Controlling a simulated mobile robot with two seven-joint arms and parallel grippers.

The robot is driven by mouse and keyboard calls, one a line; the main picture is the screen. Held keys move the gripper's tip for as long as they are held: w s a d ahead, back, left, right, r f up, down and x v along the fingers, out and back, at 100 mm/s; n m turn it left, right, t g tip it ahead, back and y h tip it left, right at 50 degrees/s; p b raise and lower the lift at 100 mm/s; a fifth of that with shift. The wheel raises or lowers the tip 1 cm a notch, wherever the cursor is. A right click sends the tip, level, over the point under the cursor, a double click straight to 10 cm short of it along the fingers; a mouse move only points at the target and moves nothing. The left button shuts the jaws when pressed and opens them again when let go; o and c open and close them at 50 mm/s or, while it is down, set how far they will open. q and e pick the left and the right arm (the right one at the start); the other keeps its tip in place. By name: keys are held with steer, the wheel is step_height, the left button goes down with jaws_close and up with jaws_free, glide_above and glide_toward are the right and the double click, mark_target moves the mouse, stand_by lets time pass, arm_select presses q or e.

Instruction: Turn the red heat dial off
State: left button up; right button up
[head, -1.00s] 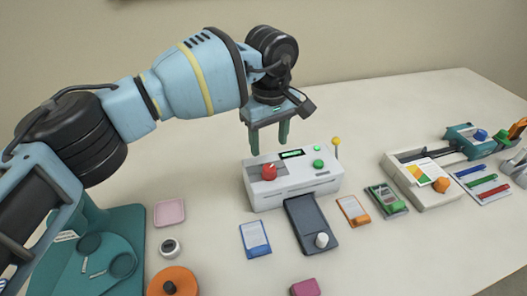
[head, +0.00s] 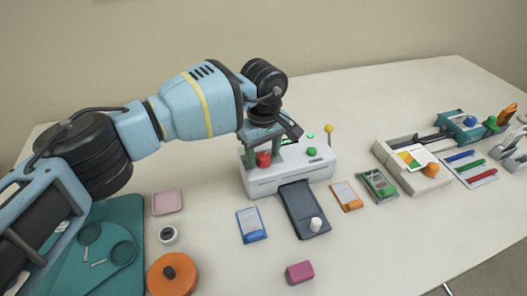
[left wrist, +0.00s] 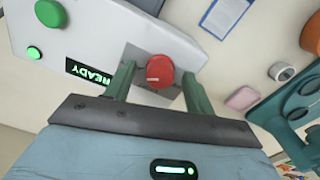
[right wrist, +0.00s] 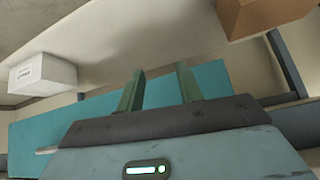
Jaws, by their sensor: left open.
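The red heat dial (head: 264,159) sits on top of the white laminator (head: 290,177), at its left front. In the left wrist view the dial (left wrist: 159,71) shows a pale pointer line on its face. My left gripper (head: 265,155) is open and low over the laminator, with one finger on each side of the dial. The left wrist view also shows these fingers (left wrist: 160,85) with gaps to the dial. A display (left wrist: 88,73) reads READY. My right gripper (right wrist: 160,85) is open and empty in the right wrist view, away from the laminator.
A green button (head: 311,152) and a yellow-tipped lever (head: 328,130) are right of the dial. A dark tray (head: 303,205) extends from the laminator's front. Cards, a pink dish (head: 167,202) and an orange disc (head: 172,273) lie nearby. The table behind is clear.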

arm_select(q)
steer(key=c, duration=1)
steer(key=shift+o, duration=0.2)
